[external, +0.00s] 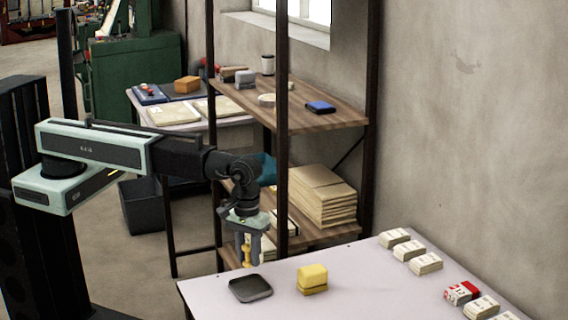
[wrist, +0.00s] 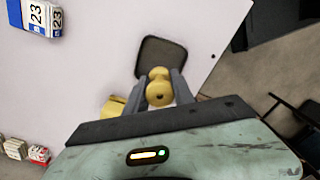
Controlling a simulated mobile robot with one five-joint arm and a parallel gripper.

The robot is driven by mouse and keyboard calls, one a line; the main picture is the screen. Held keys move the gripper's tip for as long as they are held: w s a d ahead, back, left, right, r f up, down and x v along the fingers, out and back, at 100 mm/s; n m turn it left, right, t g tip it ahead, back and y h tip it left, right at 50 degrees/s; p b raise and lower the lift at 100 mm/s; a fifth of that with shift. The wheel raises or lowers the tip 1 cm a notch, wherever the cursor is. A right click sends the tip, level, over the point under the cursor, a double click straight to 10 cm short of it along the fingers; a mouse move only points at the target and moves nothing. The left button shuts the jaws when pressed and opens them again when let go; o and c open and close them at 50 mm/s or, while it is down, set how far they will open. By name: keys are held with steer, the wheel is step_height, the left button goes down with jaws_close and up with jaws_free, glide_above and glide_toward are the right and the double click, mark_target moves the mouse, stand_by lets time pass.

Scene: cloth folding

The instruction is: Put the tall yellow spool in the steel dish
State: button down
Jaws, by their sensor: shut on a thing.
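The yellow spool (external: 247,254) is held upright between the fingers of my gripper (external: 248,250), which is shut on it. In the wrist view the spool (wrist: 159,88) shows end-on between my gripper's two fingers (wrist: 160,80). The dark grey steel dish (external: 250,290) lies on the table near its left corner, and it also shows in the wrist view (wrist: 150,52). My gripper and the spool are above the table, close over the far side of the dish. The exact gap between spool and dish is hard to tell.
A yellow block (external: 312,280) stands right of the dish and shows partly behind my gripper in the wrist view (wrist: 110,108). Several small boxes (external: 425,264) line the table's right side. A wooden shelf rack (external: 300,112) stands behind. The mid-table (external: 370,290) is clear.

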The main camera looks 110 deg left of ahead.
mark_target(248, 245)
step_height(248, 245, down, 8)
steer(key=b, duration=0.8)
steer(key=shift+f, duration=0.25)
steer(key=shift+r, duration=0.25)
steer(key=shift+f, duration=0.15)
steer(key=c, duration=1.1)
jaws_free()
step_height(248, 245, up, 12)
steer(key=p, duration=1.2)
steer(key=shift+r, duration=0.25)
steer(key=shift+s+a+f+m, duration=0.1)
steer(key=shift+s+a+m, duration=0.4)
steer(key=shift+s+m, duration=1.95)
steer(key=shift+s+a+m, duration=0.5)
steer(key=shift+s+m, duration=1.5)
steer(key=shift+m, duration=0.95)
steer(key=shift+s+a+f+m, duration=0.1)
steer(key=shift+s+a+m, duration=0.4)
steer(key=shift+s+m, duration=1.95)
